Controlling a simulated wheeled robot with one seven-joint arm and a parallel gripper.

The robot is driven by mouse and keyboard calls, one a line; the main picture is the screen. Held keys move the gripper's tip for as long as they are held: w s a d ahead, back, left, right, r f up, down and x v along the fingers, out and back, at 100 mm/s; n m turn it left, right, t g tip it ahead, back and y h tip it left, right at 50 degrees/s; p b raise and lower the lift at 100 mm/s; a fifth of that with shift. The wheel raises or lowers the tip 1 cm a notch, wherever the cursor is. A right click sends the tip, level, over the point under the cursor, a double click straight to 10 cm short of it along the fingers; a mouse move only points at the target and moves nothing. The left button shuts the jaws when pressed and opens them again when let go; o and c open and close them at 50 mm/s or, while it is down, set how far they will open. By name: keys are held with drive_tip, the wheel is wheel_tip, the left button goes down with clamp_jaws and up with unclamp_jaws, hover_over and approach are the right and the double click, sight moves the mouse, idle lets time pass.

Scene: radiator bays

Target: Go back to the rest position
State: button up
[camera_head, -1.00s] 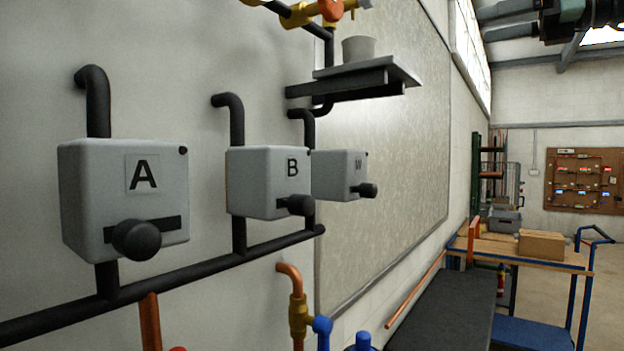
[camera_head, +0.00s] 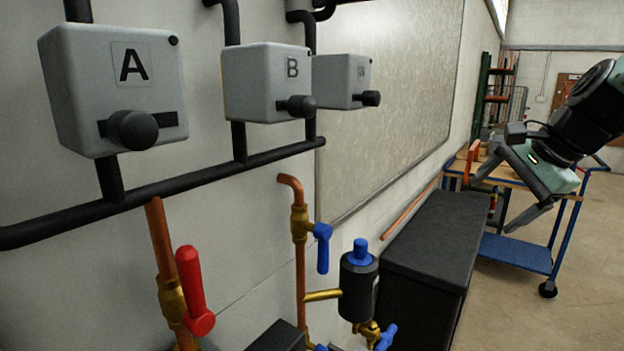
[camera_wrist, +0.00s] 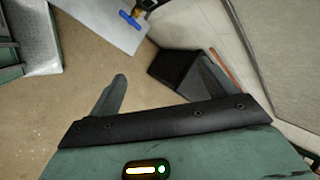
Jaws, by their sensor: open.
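My gripper (camera_head: 492,207) is at the right of the head view, in front of the blue trolley. Its two fingers are spread, point down and to the left, and hold nothing. In the wrist view my gripper (camera_wrist: 163,75) also shows its fingers apart, with bare floor and a black box beyond them. The head view does not show it touching anything.
Grey wall boxes A (camera_head: 115,90) and B (camera_head: 268,84), plus a third (camera_head: 341,80), carry black knobs. Below are a red lever (camera_head: 193,290), a blue lever (camera_head: 322,247) and a black canister (camera_head: 358,287). A black chest (camera_head: 428,245) stands by the wall.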

drive_tip(key=s+f+n+g+h, duration=0.3)
drive_tip(key=s+f+n+h, duration=0.1)
drive_tip(key=s+f+n, duration=1.2)
drive_tip(key=s+a+r+n+g, duration=0.1)
drive_tip(key=s+a+n, duration=0.2)
drive_tip(key=a, duration=0.6)
drive_tip(key=s+a+r+n+g+y, duration=0.1)
drive_tip(key=s+a+n, duration=0.2)
drive_tip(key=s+a, duration=0.5)
drive_tip(key=shift+s+a, duration=0.15)
drive_tip(key=shift+a, duration=0.2)
